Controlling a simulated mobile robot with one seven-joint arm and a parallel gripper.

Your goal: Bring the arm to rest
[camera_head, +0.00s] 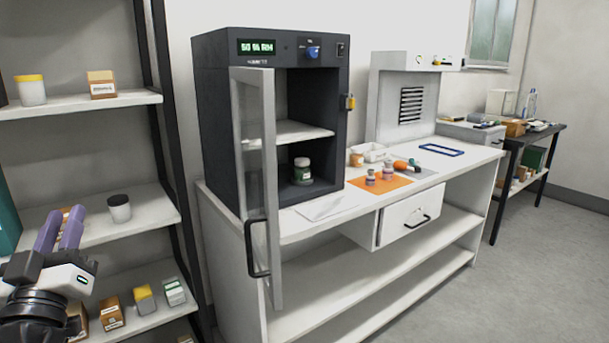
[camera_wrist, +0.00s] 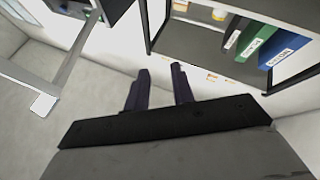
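My gripper (camera_head: 66,217) is at the lower left of the head view, in front of the shelf rack, with its two purple fingers pointing up. In the wrist view my gripper (camera_wrist: 159,72) shows two dark fingers with a clear gap between them. It is open and nothing is between the fingers. It is apart from the cabinet. Most of my arm is outside the head view.
The dark cabinet (camera_head: 225,130) has its glass door (camera_head: 256,190) swung open toward me, with a jar (camera_head: 301,170) inside. The shelf rack (camera_head: 140,215) holds jars and boxes close to my gripper. Binders (camera_wrist: 257,42) show in the wrist view. Floor at right is clear.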

